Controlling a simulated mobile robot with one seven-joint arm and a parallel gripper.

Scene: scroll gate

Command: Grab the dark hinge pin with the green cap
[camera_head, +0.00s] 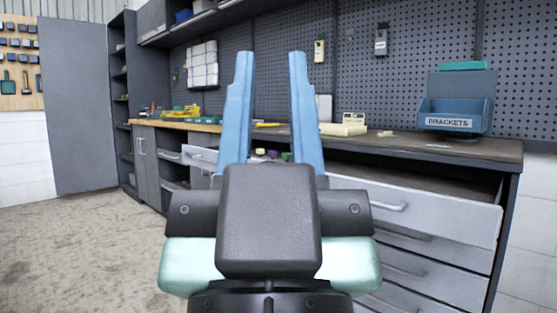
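My gripper (271,58) is in the middle of the view, its two blue fingers pointing up and away from me. The fingers are apart and nothing is between the tips. In the gap between them, farther off, several small coloured caps show just below the worktop edge, seemingly in an open drawer. One cap is green (284,156), near the right finger; beside it are a purple one and a yellowish one. The dark pin body under the green cap is too small and too hidden to make out.
A workbench (480,150) runs along the pegboard wall. Its wide drawer (440,212) stands open at the right. A blue bin labelled BRACKETS (455,112) stands on top. Yellow tools lie farther left. The floor (80,240) at the left is clear.

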